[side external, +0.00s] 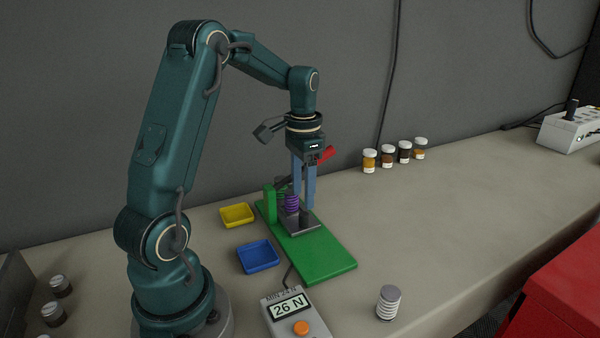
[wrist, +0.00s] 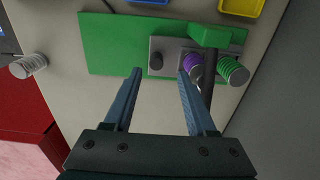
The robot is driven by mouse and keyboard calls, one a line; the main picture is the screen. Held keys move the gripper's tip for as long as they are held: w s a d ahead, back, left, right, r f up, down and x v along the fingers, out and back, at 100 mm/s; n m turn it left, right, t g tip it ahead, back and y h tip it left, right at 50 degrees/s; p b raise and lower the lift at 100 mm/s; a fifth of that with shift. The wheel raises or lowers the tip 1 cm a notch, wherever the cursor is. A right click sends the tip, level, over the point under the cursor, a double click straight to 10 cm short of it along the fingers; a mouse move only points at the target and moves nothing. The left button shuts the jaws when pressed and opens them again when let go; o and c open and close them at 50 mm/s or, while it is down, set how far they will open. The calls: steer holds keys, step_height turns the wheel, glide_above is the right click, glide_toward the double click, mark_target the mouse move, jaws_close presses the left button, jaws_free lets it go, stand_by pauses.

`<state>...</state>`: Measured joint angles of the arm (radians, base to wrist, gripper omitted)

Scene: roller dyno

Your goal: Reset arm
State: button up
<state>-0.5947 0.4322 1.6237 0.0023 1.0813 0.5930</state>
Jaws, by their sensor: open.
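My gripper (side external: 304,186) is open and points down above the green base board (side external: 318,258) of the dyno. In the wrist view my gripper (wrist: 158,75) shows two blue-grey fingers spread apart with nothing between them. A purple spring (wrist: 193,62) stands on the grey plate (wrist: 168,46) of the fixture, close to the right fingertip. I cannot tell whether the finger touches it. The purple spring also shows in the side view (side external: 291,202), partly behind a finger. A red lever handle (side external: 326,154) sticks up behind the fingers. The readout box (side external: 296,313) shows 26 N.
A yellow tray (side external: 237,224) and a blue tray (side external: 274,262) lie left of the board. A white-grey spring (side external: 388,302) stands at the front. A green spring (wrist: 233,71) is beside the fixture. Several small jars (side external: 387,158) stand at the back.

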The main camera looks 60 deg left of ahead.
steer(key=s+d+r+m+t+y, duration=0.1)
steer(key=s+d+r+m+t, duration=0.15)
steer(key=d+r, duration=0.75)
steer(key=s+d+f+n+t+h, duration=0.1)
steer(key=s+d+f+n+t, duration=0.1)
steer(key=s+d, duration=0.5)
steer(key=shift+s+d+f+t, duration=0.25)
steer(key=shift+s+f+t, duration=0.3)
steer(key=shift+s, duration=0.3)
